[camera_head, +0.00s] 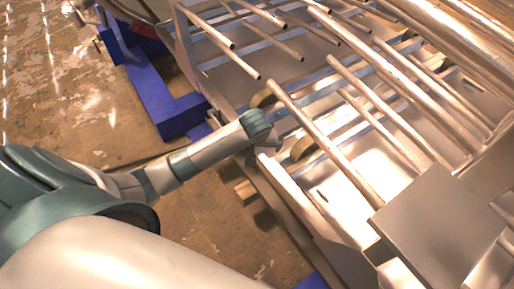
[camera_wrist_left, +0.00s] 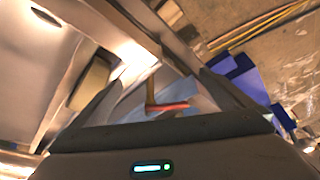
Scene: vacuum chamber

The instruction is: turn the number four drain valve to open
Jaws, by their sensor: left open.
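The drain valve shows in the left wrist view as a small red handle (camera_wrist_left: 167,106) on a thin brass-coloured stem (camera_wrist_left: 151,84). No number can be read on it. My left gripper (camera_wrist_left: 165,88) is open, and its two dark fingers stand wide apart on either side of the handle. The handle appears between the fingers, and I cannot tell how far ahead of them it is. In the head view my left gripper (camera_head: 272,141) is at the metal frame's near edge, and the valve cannot be made out there. My right gripper is not in view.
The metal frame (camera_head: 290,205) carries several long pipes (camera_head: 325,140) above my left gripper's right side. A flat metal plate (camera_head: 437,222) is at the lower right. Blue supports (camera_head: 165,105) stand on the worn brown floor (camera_head: 60,95). Floor space at the left is mostly clear.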

